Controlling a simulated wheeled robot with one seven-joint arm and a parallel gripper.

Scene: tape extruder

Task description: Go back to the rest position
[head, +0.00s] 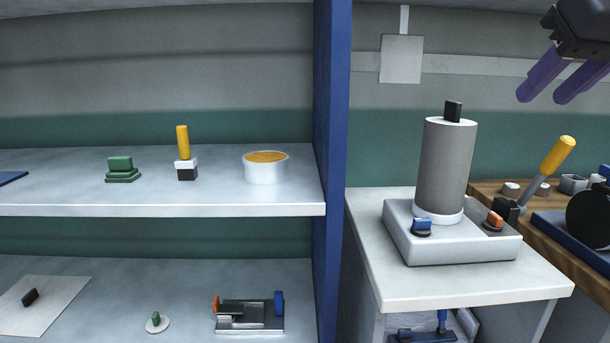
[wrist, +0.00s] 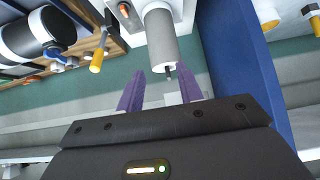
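My gripper (head: 563,88) is at the top right of the head view, raised above the machines. Its two purple fingers are apart with nothing between them. In the wrist view the open fingers (wrist: 164,90) point toward the grey cylinder of the extruder, with a clear gap between them. The tape extruder, a grey cylinder (head: 445,168) with a black knob on top, stands upright on a white base (head: 460,248). The base has a blue knob and an orange knob. My gripper is apart from it.
A blue upright panel (head: 332,170) divides the shelves from the white table (head: 470,290). A yellow-handled lever (head: 558,155) and a black wheel (head: 590,218) stand on the wooden bench at right. The left shelf (head: 80,195) holds a white bowl (head: 265,170) and small parts.

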